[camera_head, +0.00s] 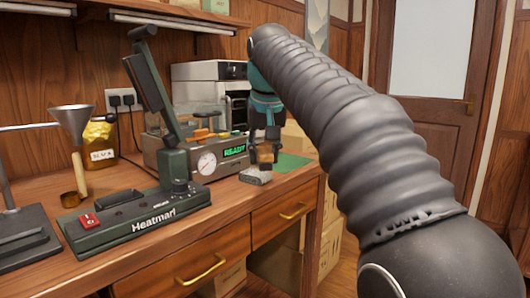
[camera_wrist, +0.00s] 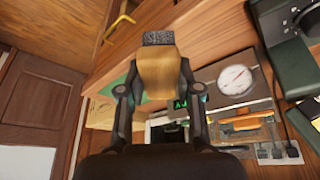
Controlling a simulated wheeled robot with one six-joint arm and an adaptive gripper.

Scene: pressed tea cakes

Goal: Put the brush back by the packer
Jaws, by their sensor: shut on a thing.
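My gripper (camera_head: 265,158) is shut on the brush, above the right part of the wooden bench. The brush's pale wooden block (camera_wrist: 158,72) sits between the two fingers in the wrist view. A grey speckled piece (camera_wrist: 158,38) lies in line with the block's far end; in the head view it is low, close to the bench top. I cannot tell whether it touches the bench. The metal machine with a round gauge and a green READY display (camera_head: 235,151), seemingly the packer, stands just left of my gripper.
A dark green Heatmari sealer (camera_head: 150,205) with a raised lever stands at the front left. A green mat (camera_head: 290,163) lies right of the gripper. Bare bench lies in front of the machine.

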